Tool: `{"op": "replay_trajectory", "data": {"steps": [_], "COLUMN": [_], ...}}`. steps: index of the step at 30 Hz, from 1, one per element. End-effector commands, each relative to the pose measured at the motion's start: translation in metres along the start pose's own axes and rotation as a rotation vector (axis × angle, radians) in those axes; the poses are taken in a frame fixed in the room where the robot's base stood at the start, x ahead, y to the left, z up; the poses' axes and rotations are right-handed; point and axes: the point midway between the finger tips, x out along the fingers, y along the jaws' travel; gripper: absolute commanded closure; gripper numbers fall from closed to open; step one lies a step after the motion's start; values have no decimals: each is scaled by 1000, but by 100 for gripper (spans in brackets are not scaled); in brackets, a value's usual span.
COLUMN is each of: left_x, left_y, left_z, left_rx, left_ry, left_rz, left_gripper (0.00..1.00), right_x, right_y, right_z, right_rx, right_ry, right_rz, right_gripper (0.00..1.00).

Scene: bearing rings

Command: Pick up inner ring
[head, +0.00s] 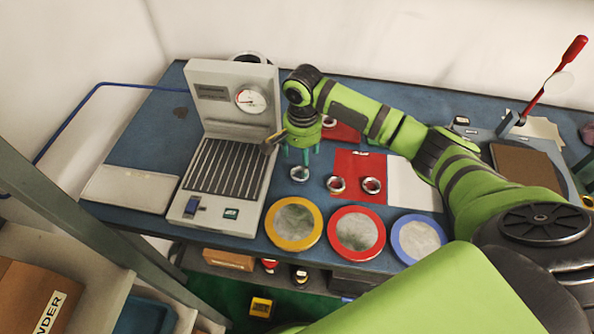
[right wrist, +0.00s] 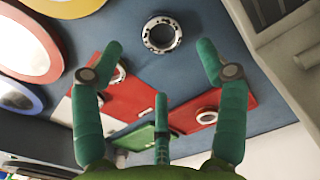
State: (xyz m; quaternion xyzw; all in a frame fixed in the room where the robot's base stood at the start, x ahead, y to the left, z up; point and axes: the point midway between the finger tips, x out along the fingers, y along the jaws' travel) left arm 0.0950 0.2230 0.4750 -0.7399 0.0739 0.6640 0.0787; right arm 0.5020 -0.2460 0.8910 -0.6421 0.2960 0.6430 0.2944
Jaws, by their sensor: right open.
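A small metal ring (head: 299,174) lies on the blue tabletop to the right of the grey press-like machine. It also shows in the right wrist view (right wrist: 161,34), with a dark centre and small dark spots on its rim. My right gripper (head: 300,155) is above and just behind this ring, fingers pointing down, open and empty. In the right wrist view its three green fingers (right wrist: 160,62) are spread, and the ring lies beyond the fingertips. Two more rings, a left one (head: 336,184) and a right one (head: 372,185), lie on a red sheet (head: 358,164). Which is the inner ring I cannot tell.
The grey machine (head: 228,150) with a dial stands close left of my gripper. Yellow (head: 293,223), red (head: 356,232) and blue (head: 418,238) rimmed discs line the front edge. Another ring (head: 329,121) lies behind my gripper. A red-handled lever (head: 545,85) stands far right.

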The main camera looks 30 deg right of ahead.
Motion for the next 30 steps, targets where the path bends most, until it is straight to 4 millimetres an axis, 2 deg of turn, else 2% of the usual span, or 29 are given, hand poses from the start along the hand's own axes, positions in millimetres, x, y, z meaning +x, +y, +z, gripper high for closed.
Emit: {"op": "replay_trajectory", "data": {"steps": [6, 12, 21, 22, 26, 27, 30], "left_x": [-10, -13, -12, -12, -12, -12, -12], "left_y": [3, 3, 1, 1, 1, 1, 1], "left_z": [18, 18, 5, 4, 4, 4, 4], "left_rx": [0, 0, -1, -1, -1, -1, -1], "left_ry": [-31, -30, -10, -9, -8, -8, -9], "left_rz": [4, 4, 2, 2, 2, 2, 2], "left_gripper": [43, 43, 43, 43, 43, 43, 43], "right_x": [25, 54, 61, 61, 61, 61, 61], "right_y": [-2, -5, -5, -5, -5, -5, -5], "right_z": [-1, -3, -3, -3, -3, -3, -3], "right_rx": [0, -3, -5, -5, -5, -5, -5], "right_ry": [-2, 0, 1, 1, 1, 1, 1], "right_rz": [2, 1, -2, -2, -2, -2, -2], "right_gripper": [26, 26, 26, 30, 82, 89, 89]}}
